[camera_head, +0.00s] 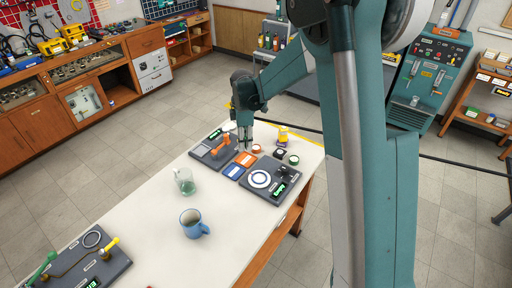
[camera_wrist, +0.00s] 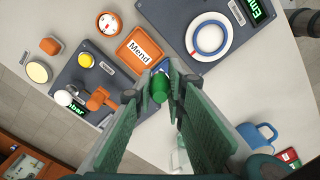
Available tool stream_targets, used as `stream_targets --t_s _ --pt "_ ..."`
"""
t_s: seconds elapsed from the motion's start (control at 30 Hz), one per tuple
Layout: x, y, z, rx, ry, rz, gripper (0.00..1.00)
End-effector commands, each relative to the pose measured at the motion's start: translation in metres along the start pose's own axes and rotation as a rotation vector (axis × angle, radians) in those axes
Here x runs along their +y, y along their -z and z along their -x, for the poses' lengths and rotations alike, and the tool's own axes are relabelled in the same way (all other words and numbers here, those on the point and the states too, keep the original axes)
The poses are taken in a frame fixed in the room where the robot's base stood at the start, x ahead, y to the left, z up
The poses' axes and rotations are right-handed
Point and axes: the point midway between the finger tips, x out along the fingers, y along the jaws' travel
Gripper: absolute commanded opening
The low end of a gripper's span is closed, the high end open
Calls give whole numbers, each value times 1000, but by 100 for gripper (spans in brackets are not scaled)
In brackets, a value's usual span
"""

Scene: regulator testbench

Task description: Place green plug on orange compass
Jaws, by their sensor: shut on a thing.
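My gripper (camera_wrist: 160,78) is shut on the green plug (camera_wrist: 160,90), a small green cylinder between the fingertips. In the head view my gripper (camera_head: 244,143) is above the far part of the white table, and the plug cannot be made out there. The orange compass (camera_wrist: 109,23), a round orange piece with a white face, lies on the table at the upper left of the wrist view, apart from the gripper. It seems to be the small orange round piece (camera_head: 257,148) just right of the gripper in the head view.
An orange "Mend" tray (camera_wrist: 139,50) lies between gripper and compass. A dark panel with an orange valve (camera_wrist: 100,98) is left, a panel with a white ring (camera_wrist: 208,37) right. A blue mug (camera_head: 194,223) and a glass mug (camera_head: 184,181) stand nearer on the table.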

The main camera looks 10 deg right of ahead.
Motion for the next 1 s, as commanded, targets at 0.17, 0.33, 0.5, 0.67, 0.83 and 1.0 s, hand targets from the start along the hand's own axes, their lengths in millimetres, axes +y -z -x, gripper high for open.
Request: stream_targets --t_s 0.17,0.33,0.5,0.67,0.83,1.0 --pt "46 -26 2 0 0 -3 1" --pt "79 -47 3 0 0 -3 1" --pt "100 -62 3 0 0 -3 1" --pt "108 -68 3 0 0 -2 1" --pt "109 -69 3 0 0 -2 1" --pt "108 -68 3 0 0 -2 1"
